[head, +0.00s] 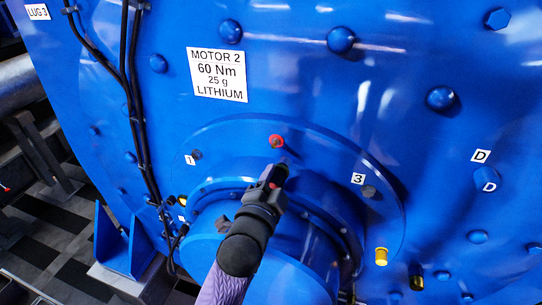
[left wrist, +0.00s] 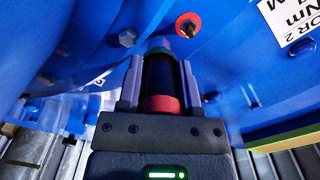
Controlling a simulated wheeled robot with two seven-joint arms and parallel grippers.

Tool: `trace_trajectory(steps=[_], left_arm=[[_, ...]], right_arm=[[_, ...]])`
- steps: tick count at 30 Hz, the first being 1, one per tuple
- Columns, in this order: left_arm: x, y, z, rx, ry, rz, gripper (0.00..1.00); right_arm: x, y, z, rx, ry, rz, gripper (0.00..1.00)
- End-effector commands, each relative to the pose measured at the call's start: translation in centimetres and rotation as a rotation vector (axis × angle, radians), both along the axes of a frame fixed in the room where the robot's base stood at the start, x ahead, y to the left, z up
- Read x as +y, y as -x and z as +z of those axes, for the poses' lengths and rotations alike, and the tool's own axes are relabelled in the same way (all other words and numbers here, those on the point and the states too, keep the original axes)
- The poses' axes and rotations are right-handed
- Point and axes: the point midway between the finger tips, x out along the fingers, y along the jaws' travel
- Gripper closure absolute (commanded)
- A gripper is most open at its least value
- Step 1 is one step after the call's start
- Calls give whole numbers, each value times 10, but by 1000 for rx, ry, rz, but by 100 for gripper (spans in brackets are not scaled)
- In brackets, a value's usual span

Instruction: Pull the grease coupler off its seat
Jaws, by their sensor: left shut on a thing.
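The grease coupler (left wrist: 159,78) looks like a dark cylinder with a red band at the near end and a teal tip. In the left wrist view it stands between the two fingers of my left gripper (left wrist: 158,82), which is shut on it. In the head view my left gripper (head: 275,178) reaches up to the blue hub of the motor and mostly hides the coupler. The coupler's tip points at the blue motor casing; I cannot tell whether it touches its seat. My right gripper is not in view.
A red-ringed fitting (head: 276,141) sits just above my gripper on the round flange. Bolts, number tags and a yellow cap (head: 381,256) surround the hub. Black cables (head: 137,110) run down the left. A white label (head: 217,75) marks motor 2.

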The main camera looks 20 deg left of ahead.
Motion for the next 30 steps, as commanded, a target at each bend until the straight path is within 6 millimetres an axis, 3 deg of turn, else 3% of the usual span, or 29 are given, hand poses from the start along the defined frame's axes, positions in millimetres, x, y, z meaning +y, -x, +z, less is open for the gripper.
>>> trace_trajectory(steps=[14,30], left_arm=[[2,4,4,-11,-4,4,100],[3,30,5,-12,-4,5,100]], right_arm=[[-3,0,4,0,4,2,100],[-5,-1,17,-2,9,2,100]])
